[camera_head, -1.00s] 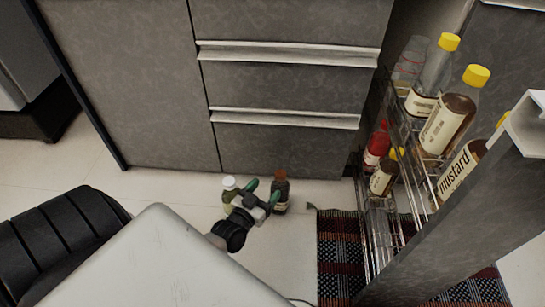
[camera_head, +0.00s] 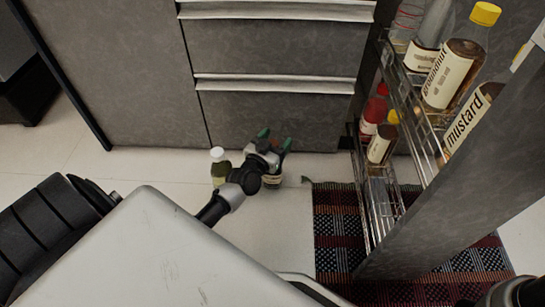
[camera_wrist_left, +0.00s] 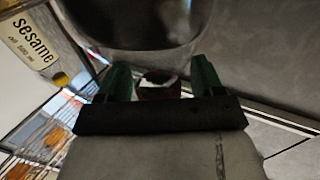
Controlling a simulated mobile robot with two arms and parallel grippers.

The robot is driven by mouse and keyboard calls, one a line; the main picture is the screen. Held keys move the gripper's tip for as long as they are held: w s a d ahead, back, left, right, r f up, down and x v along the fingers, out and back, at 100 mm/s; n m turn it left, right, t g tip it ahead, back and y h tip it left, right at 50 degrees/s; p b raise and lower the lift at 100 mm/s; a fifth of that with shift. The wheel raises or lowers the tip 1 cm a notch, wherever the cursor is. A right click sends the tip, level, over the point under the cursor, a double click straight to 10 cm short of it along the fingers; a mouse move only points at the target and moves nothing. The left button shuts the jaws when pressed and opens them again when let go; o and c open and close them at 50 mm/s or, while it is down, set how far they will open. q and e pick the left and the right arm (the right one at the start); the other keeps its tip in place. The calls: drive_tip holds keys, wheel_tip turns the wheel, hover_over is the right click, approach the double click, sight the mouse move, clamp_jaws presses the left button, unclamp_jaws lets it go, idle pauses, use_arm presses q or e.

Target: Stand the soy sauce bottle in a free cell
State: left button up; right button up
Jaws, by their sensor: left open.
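The soy sauce bottle appears to be the dark bottle (camera_head: 272,181) standing on the floor by the drawer front, mostly hidden behind my left gripper (camera_head: 275,141). My left gripper is open. In the left wrist view, a brown cap (camera_wrist_left: 158,86) shows between the green fingers of my left gripper (camera_wrist_left: 160,76), with gaps at the sides. The wire rack (camera_head: 400,110) stands pulled out at the right. Its upper tier holds bottles, and its lower tier holds a red bottle (camera_head: 373,118) and a yellow-capped bottle (camera_head: 382,140). The lower front part (camera_head: 380,195) looks empty. My right gripper is not seen.
A white-capped bottle (camera_head: 220,168) stands on the floor just left of my left gripper. A patterned rug (camera_head: 335,235) lies below the rack. The rack's grey front panel (camera_head: 440,200) rises at the right. Drawer handles (camera_head: 275,84) project from the cabinet. Floor between gripper and rug is clear.

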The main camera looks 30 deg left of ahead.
use_arm(q)
clamp_jaws()
drive_tip(key=shift+r, duration=0.2)
idle(0.4)
